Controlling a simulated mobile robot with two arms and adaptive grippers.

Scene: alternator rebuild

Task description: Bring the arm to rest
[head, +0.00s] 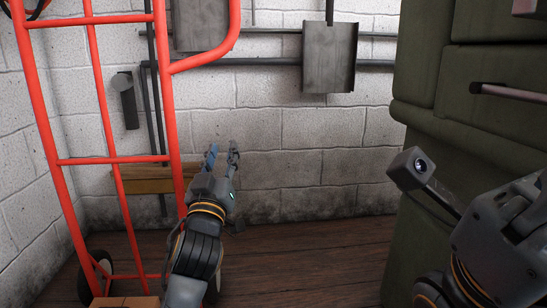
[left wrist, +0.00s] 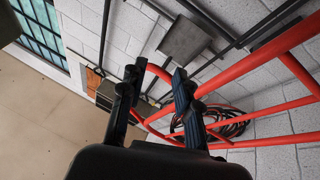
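My left gripper (head: 222,153) is raised in the lower middle of the head view, pointing up and away toward the white block wall. In the left wrist view its two dark fingers (left wrist: 157,80) stand apart with nothing held between them. My right arm (head: 500,240) comes in at the lower right of the head view, with a small camera box (head: 411,168) on a stalk. The fingers of the right gripper do not show.
A red hand truck (head: 110,160) stands at the left, close beside my left arm. A green cabinet (head: 440,120) fills the right side. A coiled hose or cable (left wrist: 228,122) shows behind red bars. The wooden floor (head: 310,260) between is clear.

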